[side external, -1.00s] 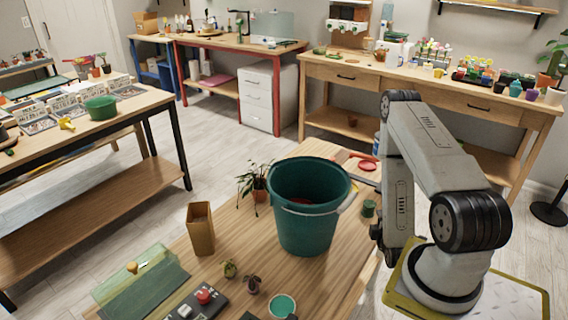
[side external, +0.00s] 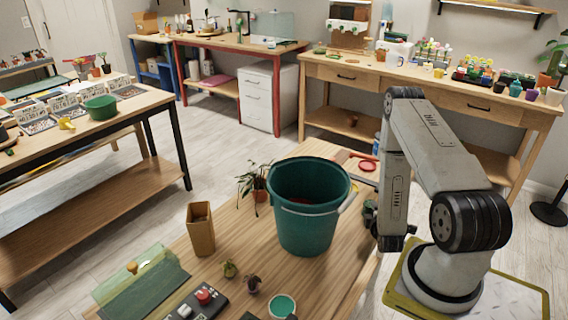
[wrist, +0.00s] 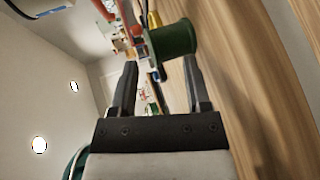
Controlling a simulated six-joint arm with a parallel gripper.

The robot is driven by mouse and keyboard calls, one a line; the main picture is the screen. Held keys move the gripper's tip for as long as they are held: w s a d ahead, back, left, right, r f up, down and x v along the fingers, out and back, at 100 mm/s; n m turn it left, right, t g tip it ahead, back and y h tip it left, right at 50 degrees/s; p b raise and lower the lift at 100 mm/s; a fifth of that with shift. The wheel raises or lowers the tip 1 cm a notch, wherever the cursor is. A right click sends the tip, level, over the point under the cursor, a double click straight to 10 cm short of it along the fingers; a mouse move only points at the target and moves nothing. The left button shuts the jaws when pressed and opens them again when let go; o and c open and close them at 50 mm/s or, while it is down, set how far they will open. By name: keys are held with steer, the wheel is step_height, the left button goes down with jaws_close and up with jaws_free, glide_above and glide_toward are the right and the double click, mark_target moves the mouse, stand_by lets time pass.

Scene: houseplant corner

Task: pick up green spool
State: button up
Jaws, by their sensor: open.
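The green spool (side external: 368,207) stands on the wooden table to the right of the large teal bucket, partly hidden by my arm in the side view. In the wrist view the green spool (wrist: 174,39) is upright relative to the tilted table, just beyond my fingertips. My gripper (wrist: 160,64) is open, with one finger on each side of the line toward the spool. Nothing is between the fingers.
The teal bucket (side external: 305,220) stands close left of the spool. A potted plant (side external: 256,190) and a brown square container (side external: 200,229) are farther left. Table edge is close on the right.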

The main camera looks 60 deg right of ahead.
steer(key=shift+w+d+f, duration=0.2)
steer(key=shift+w+d, duration=0.15)
steer(key=shift+d, duration=0.2)
jaws_close()
